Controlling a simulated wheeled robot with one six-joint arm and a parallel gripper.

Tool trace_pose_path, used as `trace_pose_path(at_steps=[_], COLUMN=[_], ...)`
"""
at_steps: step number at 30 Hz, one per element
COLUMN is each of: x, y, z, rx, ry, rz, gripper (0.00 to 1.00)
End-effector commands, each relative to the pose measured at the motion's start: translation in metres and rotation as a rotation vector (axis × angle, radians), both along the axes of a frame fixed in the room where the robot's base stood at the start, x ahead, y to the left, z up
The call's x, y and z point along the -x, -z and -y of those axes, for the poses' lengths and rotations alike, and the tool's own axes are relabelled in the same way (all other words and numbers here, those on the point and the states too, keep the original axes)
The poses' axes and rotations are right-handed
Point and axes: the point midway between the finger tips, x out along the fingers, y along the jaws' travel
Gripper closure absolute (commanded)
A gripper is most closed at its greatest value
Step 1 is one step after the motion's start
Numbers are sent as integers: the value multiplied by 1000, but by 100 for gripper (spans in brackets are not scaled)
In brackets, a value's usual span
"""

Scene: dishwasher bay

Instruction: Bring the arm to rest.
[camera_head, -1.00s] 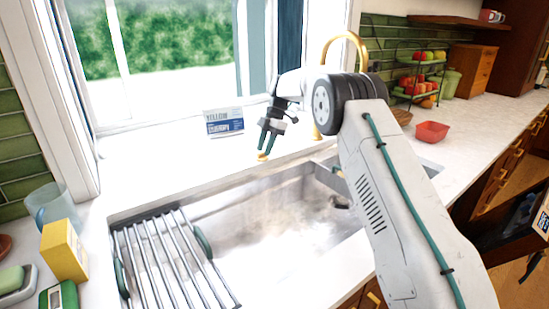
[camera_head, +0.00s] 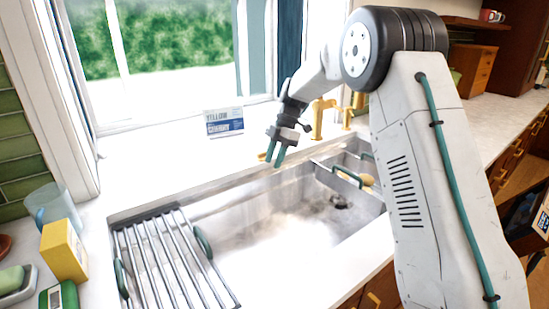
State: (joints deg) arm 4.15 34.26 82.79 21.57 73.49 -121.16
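My gripper (camera_head: 277,161) hangs above the back part of the sink (camera_head: 250,222), with its two green-tipped fingers pointing down. A gap shows between the fingers, and I see nothing held there. The arm reaches in from the right side of the view and bends at a large dark joint. The gripper appears clear of the sink's walls, though its exact height cannot be told. The arm hides part of the counter on the right.
A metal drying rack (camera_head: 170,262) lies over the sink's left end. A yellow box (camera_head: 64,250) and a blue cup (camera_head: 50,207) stand at the left. A gold faucet (camera_head: 318,120) is behind the gripper. A small sign (camera_head: 224,122) stands by the window.

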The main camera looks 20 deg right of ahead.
Motion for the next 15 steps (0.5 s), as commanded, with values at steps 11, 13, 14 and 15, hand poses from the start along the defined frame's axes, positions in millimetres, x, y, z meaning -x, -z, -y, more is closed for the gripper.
trace_pose_path(at_steps=[11, 13, 14, 15], x=[0, 4, 9, 18], y=[0, 6, 12, 20], z=[0, 2, 3, 4], rx=[19, 44, 59, 83], ry=[119, 224, 275, 346], rz=[-46, -99, -133, -181], gripper=[66, 66, 66, 66])
